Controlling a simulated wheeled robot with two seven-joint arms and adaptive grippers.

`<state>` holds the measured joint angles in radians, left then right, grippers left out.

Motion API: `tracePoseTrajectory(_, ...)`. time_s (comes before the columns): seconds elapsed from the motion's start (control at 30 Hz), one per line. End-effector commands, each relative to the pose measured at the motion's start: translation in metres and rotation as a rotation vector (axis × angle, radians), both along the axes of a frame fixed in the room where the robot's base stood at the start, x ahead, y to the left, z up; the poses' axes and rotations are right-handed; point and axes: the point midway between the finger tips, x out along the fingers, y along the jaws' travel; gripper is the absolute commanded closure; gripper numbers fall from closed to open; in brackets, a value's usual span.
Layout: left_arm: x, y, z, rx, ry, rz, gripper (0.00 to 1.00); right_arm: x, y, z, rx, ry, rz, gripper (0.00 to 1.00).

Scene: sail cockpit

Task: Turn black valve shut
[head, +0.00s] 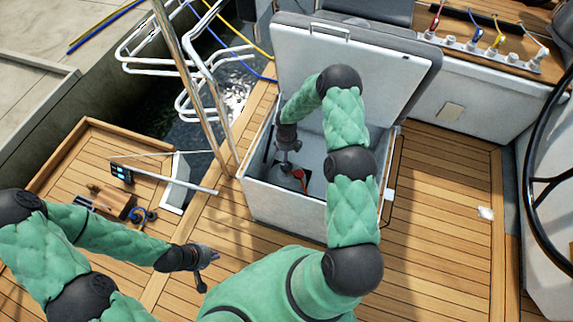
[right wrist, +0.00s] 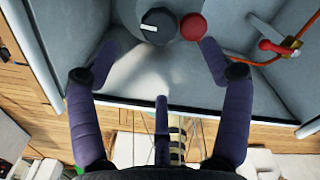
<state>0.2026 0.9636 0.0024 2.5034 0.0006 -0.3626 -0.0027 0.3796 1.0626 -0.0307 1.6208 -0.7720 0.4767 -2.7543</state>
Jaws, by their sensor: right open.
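The black valve (right wrist: 159,26) is a round black knob with a pale bar across it, at the top of the right wrist view. A red knob (right wrist: 193,27) sits right beside it. My right gripper (right wrist: 161,48) is open, its fingers spread to either side of the two knobs, with nothing between them held. In the head view my right gripper (head: 289,146) reaches down inside the open white locker (head: 285,207); the black valve cannot be made out there. My left gripper (head: 207,270) hangs empty over the deck at the lower left, fingers apart.
A red-handled brass fitting (right wrist: 280,46) on an orange line is at the right in the wrist view. The raised locker lid (head: 345,70) stands behind my right arm. A steering wheel (head: 540,180) is at far right. Teak deck (head: 440,200) is mostly clear.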

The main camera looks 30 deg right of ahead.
Motion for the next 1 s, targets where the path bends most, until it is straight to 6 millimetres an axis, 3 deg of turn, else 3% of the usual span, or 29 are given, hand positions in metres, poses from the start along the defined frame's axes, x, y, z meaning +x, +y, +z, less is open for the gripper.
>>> tracePoseTrajectory(0.3, 0.0, 0.0, -0.018, 0.0, 0.0, 0.0, 1.0, -0.001, 0.001, -0.059, 0.001, 0.002, -0.002, 0.21)
tracePoseTrajectory(0.5, 0.0, 0.0, -0.025, 0.0, 0.0, 0.0, 1.0, -0.001, 0.001, -0.086, 0.002, 0.0, -0.003, 0.21)
tracePoseTrajectory(0.7, 0.0, 0.0, -0.027, 0.0, 0.0, 0.0, 1.0, 0.0, 0.001, -0.096, 0.001, -0.001, -0.002, 0.21)
tracePoseTrajectory(1.0, 0.0, 0.0, -0.027, 0.0, 0.0, 0.0, 1.0, 0.0, 0.001, -0.097, 0.001, -0.001, -0.003, 0.23)
